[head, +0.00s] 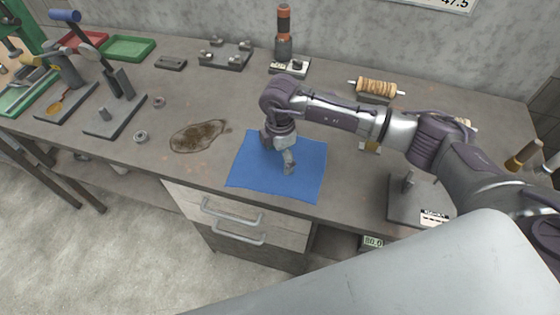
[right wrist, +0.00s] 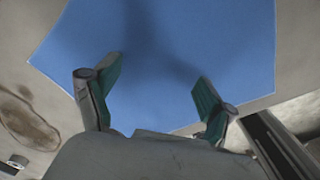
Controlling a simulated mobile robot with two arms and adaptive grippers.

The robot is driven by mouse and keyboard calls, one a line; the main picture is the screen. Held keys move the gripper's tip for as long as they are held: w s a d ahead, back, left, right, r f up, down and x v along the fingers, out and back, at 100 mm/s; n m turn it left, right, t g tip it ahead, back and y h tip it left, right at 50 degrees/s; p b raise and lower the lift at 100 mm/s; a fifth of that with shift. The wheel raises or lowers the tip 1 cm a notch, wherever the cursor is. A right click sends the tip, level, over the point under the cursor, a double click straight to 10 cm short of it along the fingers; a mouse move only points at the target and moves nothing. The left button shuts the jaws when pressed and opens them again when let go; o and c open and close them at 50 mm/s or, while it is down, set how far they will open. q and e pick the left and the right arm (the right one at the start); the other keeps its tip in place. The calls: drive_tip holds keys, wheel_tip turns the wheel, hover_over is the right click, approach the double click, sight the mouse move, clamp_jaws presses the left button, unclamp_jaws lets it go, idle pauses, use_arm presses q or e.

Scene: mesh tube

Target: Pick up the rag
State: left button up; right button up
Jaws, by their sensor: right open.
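The rag is a blue square cloth (head: 302,182) lying flat on the workbench near its front edge. My right gripper (head: 287,160) is over the middle of the rag in the head view, pointing down. In the right wrist view the rag (right wrist: 200,45) fills most of the picture, and the two green-padded fingers of my right gripper (right wrist: 155,95) stand wide apart with nothing between them. I cannot tell how close the fingertips are to the cloth. My left gripper is not in view.
A dark brown stain (head: 198,136) is on the workbench (head: 225,95) left of the rag. Metal nuts (head: 141,136) lie farther left. A cylindrical tool (head: 284,35) stands at the back, with a wooden roller (head: 377,87) to its right. A block with a post (head: 407,200) is right of the rag.

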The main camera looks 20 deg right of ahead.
drive_tip(key=shift+f, duration=0.15)
drive_tip(key=shift+f+b, duration=0.35)
drive_tip(key=shift+s+r, duration=0.1)
drive_tip(key=c, duration=0.5)
drive_tip(key=shift+s+f, duration=0.2)
drive_tip(key=c, duration=1)
drive_tip(key=shift+s+d, duration=0.1)
clamp_jaws()
wheel_tip(320, 180, up, 12)
drive_tip(key=p, duration=0.8)
drive_tip(key=shift+w+r+p, duration=0.15)
drive_tip(key=shift+w+p, duration=0.25)
